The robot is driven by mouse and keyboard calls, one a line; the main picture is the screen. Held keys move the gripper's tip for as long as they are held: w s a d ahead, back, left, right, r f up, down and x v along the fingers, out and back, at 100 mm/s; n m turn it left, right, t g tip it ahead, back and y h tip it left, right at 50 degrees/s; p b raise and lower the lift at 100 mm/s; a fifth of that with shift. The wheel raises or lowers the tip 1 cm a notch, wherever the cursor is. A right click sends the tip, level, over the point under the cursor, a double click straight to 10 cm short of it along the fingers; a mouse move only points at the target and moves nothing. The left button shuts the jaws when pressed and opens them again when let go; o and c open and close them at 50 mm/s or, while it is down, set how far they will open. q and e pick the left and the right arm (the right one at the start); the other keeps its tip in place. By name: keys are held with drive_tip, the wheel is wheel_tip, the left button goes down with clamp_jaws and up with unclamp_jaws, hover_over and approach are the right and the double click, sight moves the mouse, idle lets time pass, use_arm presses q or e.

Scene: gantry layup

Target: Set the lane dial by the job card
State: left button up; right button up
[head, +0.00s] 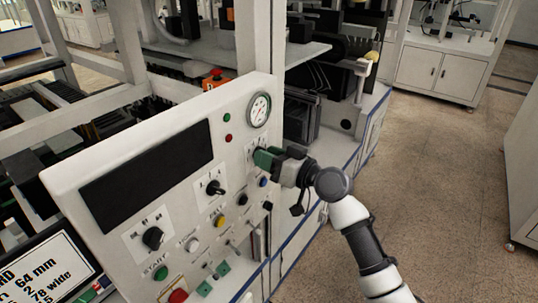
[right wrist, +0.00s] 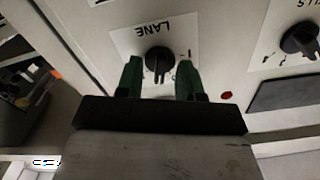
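The lane dial (right wrist: 158,60) is a black knob on a white plate marked LANE, which appears upside down in the right wrist view. My right gripper (right wrist: 158,80) is open, its two green fingers on either side of the knob with gaps visible. In the head view my right gripper (head: 262,158) reaches the upper right of the light control panel (head: 95,235) and hides most of this dial. The job card (head: 45,270) is cut off at the lower left; "64 mm", "2" and "78 wide" are readable. My left gripper is not seen.
Two other black dials (head: 153,238) (head: 215,188) sit on the panel, with a gauge (head: 259,110), a green START button (head: 161,273) and a red button (head: 178,296). Small coloured buttons and levers lie below my right gripper. Open floor (head: 430,150) is at the right.

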clamp_jaws()
drive_tip(key=shift+m, duration=0.3)
drive_tip(key=shift+m+p, duration=0.3)
drive_tip(key=shift+m, duration=2.9)
unclamp_jaws()
